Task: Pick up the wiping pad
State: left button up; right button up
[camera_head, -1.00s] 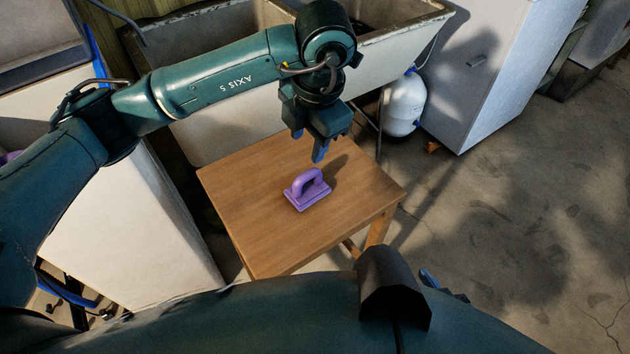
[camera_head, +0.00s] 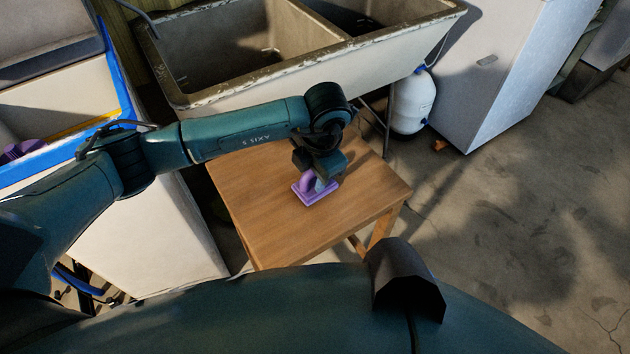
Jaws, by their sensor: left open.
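The purple wiping pad (camera_head: 311,195) lies flat on the small wooden table (camera_head: 265,220), with its arched handle upward. My left gripper (camera_head: 314,183) is down at the pad's handle, with its fingers around or right beside it; I cannot tell which, nor whether they touch. The gripper is open. The gripper body and wrist hide part of the handle and the far side of the pad. My right gripper is not in view.
A double concrete sink (camera_head: 250,75) stands behind the table. A white tank (camera_head: 413,104) and a white cabinet (camera_head: 500,75) stand at the back right. A white unit (camera_head: 140,235) borders the table's left. The floor (camera_head: 510,220) at the right is clear.

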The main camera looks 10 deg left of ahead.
pick_arm(q)
jog(key=shift+c, duration=0.2)
grip_shut()
dwell(0.3)
notch_tip(320, 180, up, 10)
dwell(0.6)
